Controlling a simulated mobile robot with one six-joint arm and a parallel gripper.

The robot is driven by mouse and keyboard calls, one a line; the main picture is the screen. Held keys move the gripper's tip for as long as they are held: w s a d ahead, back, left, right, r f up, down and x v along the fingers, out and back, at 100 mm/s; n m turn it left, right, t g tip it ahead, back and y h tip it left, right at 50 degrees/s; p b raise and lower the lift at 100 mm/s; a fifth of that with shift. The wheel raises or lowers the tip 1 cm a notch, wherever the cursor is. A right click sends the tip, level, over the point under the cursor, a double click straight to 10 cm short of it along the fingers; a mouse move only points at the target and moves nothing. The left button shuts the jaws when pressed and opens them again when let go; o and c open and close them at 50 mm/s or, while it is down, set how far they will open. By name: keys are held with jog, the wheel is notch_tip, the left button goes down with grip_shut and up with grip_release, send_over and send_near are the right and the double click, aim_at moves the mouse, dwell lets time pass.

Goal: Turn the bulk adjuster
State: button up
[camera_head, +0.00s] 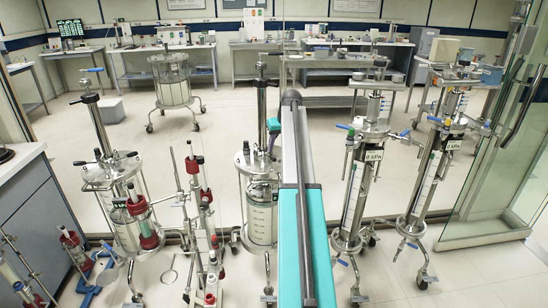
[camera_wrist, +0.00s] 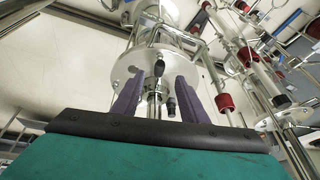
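I cannot tell for certain which part is the bulk adjuster. A glass column with steel fittings (camera_head: 261,215) stands just left of my arm, with a tall steel rod (camera_head: 262,100) above its top flange. My gripper (camera_wrist: 159,76) has two purple fingers, spread apart in the wrist view. Between and beyond them are a round steel flange (camera_wrist: 130,70), a small black knob (camera_wrist: 159,66) and a steel stem (camera_wrist: 153,103). No contact is clear. In the head view my gripper (camera_head: 272,142) is small and partly hidden by my arm, beside the column's top.
A column with red fittings (camera_head: 147,225) and a thinner red-fitted stand (camera_head: 200,210) are close on the left. Two more columns (camera_head: 357,195) (camera_head: 428,180) stand on the right, near a glass door (camera_head: 490,190). Open floor (camera_head: 215,130) lies behind.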

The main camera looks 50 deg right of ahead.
aim_at(274, 158)
jog(key=shift+p+x, duration=0.8)
jog(key=shift+x, duration=3.2)
jog(key=shift+a, duration=0.1)
grip_shut()
